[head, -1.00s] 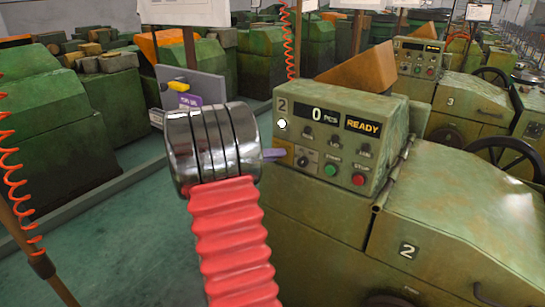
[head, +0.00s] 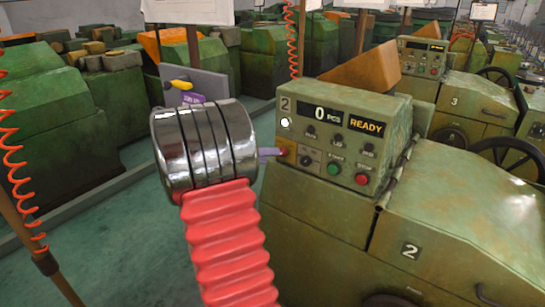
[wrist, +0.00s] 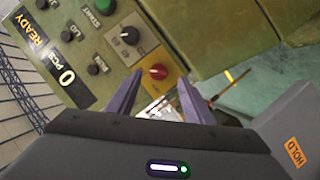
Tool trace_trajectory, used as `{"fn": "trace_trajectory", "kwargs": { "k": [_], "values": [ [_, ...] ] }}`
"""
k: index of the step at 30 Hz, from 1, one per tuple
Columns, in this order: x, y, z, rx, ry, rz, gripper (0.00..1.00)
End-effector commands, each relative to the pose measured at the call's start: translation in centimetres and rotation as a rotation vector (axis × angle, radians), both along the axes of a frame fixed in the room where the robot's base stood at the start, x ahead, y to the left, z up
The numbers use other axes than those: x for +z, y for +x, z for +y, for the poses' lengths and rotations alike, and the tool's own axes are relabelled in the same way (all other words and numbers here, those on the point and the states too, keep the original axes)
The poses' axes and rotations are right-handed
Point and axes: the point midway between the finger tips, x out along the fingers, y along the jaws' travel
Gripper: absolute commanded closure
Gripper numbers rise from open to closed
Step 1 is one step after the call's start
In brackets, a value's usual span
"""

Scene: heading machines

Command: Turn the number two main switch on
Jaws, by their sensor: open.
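The number two machine's panel (head: 335,140) shows 0 PCS and READY. Its main switch is a red rotary knob on a yellow plate, clear in the wrist view (wrist: 158,71). In the head view only part of the yellow plate (head: 288,158) shows at the panel's lower left, partly behind a finger. My gripper (wrist: 160,79) is open and empty, with its two purple fingers pointing at the panel. The fingertips are close to the knob, one on either side of it in the wrist view. I cannot tell whether they touch it or straddle it.
A black selector knob (wrist: 130,36) and a green START button (wrist: 105,6) sit beside the yellow plate. A red STOP button (head: 361,179) is at the panel's lower right. A grey box marked HOLD (wrist: 290,140) is at the wrist view's lower right.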

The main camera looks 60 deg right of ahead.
Motion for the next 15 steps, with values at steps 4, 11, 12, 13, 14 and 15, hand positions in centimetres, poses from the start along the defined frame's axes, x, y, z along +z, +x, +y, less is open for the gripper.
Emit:
{"fn": "trace_trajectory", "kwargs": {
  "k": [4,11,12,13,14,15],
  "values": [
    [0.7,1.2,2.4,0.004,0.001,0.0,0.53],
    [1.7,2.8,5.8,0.002,0.002,-0.001,0.53],
    [1.8,3.1,6.3,0.003,0.001,-0.001,0.53],
    [1.9,3.2,6.6,0.002,0.002,-0.001,0.53],
    [2.0,3.3,6.9,0.001,0.001,-0.001,0.53],
    [2.1,3.4,7.2,0.001,0.002,-0.001,0.53]
  ]
}}
